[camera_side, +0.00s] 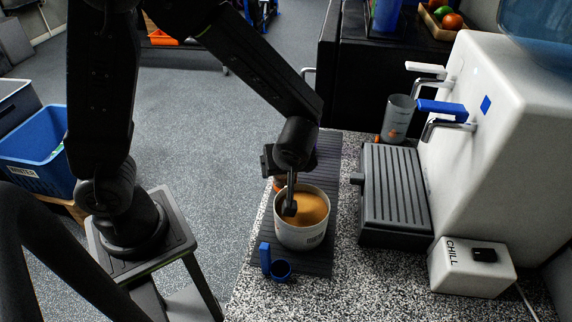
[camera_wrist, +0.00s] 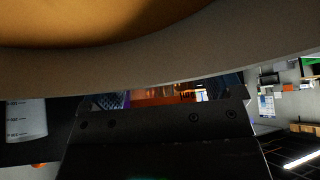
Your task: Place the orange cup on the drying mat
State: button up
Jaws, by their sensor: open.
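A large tub (camera_side: 300,236), pale grey outside and tan-orange inside, stands on the dark ribbed drying mat (camera_side: 326,166). A small orange patch (camera_side: 278,184) shows behind it, mostly hidden; I cannot tell whether this is the orange cup. My gripper (camera_side: 290,207) points down, with its fingertip over the tub's opening in the side view; I cannot tell how deep it is. The jaws are open, and nothing is seen held between them. In the wrist view the tub's rim (camera_wrist: 170,75) and tan inside fill the top, very close.
A black drip tray (camera_side: 394,190) and a white dispenser (camera_side: 500,150) with levers stand at the right.

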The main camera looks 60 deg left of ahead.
jog(key=shift+r, duration=0.3)
jog(key=v, duration=1.2)
jog(key=s+a+r+m+t+h, duration=0.3)
jog(key=s+a+r+m+h, duration=0.3)
jog(key=s+m, duration=0.3)
jog(key=m, duration=0.4)
jog(key=shift+s+a, duration=0.2)
jog(key=shift+s, duration=0.1)
